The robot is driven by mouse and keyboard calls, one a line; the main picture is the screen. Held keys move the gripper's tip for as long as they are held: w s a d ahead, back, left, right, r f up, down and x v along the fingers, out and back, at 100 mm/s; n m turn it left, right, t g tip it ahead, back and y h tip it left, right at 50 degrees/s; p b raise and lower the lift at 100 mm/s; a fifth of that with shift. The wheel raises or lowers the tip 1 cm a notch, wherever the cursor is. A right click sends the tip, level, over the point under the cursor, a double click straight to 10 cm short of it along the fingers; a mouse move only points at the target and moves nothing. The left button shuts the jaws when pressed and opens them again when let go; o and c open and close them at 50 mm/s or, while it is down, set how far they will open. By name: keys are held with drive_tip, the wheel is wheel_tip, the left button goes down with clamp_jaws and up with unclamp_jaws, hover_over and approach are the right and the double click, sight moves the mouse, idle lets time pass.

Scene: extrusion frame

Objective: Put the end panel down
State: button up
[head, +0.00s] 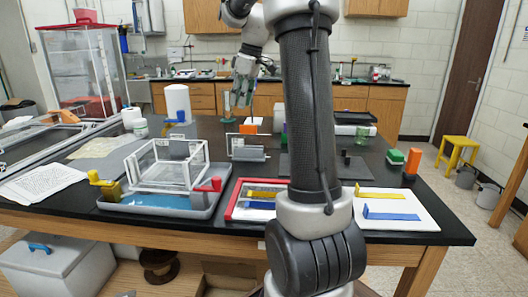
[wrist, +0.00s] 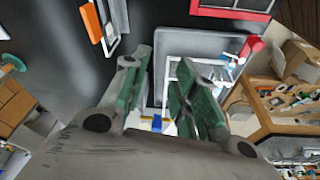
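My gripper (head: 243,90) hangs over the back middle of the table with its fingers pointing down. In the wrist view its two green-padded fingers (wrist: 160,75) are apart with nothing visible between them. A grey panel (head: 247,154), which looks like the end panel, stands upright in a white frame on the table, below my gripper, with an orange block (head: 249,127) above it. In the wrist view the orange block (wrist: 92,22) is at upper left, clear of the fingers. A white extrusion frame (head: 150,185) sits in a grey tray (head: 125,208) at front left.
Red (head: 210,185) and yellow (head: 108,188) clamps stick out at the tray's sides. A red-edged tray (head: 236,212) and a white board (head: 415,222) with yellow and blue brackets lie at front. A white cylinder (head: 177,100) stands behind the frame. A dark mat lies right of the grey panel.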

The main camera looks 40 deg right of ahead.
drive_tip(key=s+a+m+h, duration=0.1)
drive_tip(key=s+a+m, duration=0.1)
drive_tip(key=s+a, duration=0.45)
drive_tip(key=s+a+m, duration=0.1)
drive_tip(key=s+a, duration=0.2)
drive_tip(key=s, duration=0.6)
drive_tip(key=s+a+f+m+t, duration=0.1)
drive_tip(key=s+a+f+m, duration=0.2)
drive_tip(key=s, duration=0.9)
wheel_tip(320, 180, down, 4)
drive_tip(key=shift+s+a+r+t, duration=0.15)
drive_tip(key=shift+s+a+t, duration=0.15)
drive_tip(key=shift+t, duration=0.1)
idle(0.3)
